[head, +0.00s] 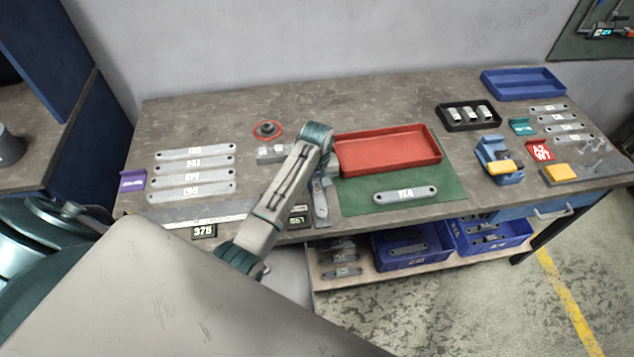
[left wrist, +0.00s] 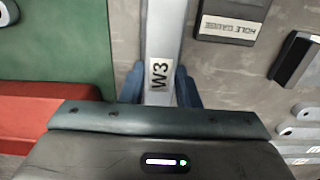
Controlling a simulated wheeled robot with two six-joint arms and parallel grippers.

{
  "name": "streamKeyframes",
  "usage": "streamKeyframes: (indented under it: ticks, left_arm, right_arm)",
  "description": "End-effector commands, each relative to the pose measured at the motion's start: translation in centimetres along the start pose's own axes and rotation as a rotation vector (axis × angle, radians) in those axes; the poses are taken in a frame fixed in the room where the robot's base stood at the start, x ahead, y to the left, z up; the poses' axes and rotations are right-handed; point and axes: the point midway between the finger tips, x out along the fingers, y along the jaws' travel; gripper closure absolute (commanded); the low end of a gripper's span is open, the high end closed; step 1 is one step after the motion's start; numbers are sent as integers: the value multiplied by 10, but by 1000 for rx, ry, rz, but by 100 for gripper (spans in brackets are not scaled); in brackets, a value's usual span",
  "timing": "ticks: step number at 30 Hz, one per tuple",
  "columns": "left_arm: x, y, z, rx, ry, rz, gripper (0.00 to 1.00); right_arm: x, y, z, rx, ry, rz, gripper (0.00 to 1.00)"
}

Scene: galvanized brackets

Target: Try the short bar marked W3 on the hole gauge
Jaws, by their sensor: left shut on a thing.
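My left gripper (head: 322,180) is shut on a short grey bar (head: 321,206). The bar also shows in the left wrist view (left wrist: 163,35), where its white label reads W3 between the fingers (left wrist: 160,88). It points toward the front edge of the bench, just left of the green mat. I cannot tell how high it is above the bench. In the head view a small dark label (head: 297,219) sits left of the bar. My right gripper is not in view.
A red tray (head: 388,150) and the green mat (head: 445,203) with a labelled bar (head: 405,195) lie right of the gripper. Several labelled bars (head: 194,153) lie at left. A grey block (head: 270,154) and a red ring (head: 267,129) are behind. The back of the bench is clear.

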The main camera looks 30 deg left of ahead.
Motion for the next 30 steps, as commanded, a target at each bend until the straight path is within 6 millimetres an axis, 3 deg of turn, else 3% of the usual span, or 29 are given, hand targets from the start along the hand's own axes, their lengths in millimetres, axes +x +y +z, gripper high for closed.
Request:
streamKeyframes:
  ticks: [30]
  left_arm:
    - [7, 0, 0, 0, 1, 1, 100]
  right_arm:
    - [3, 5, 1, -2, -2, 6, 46]
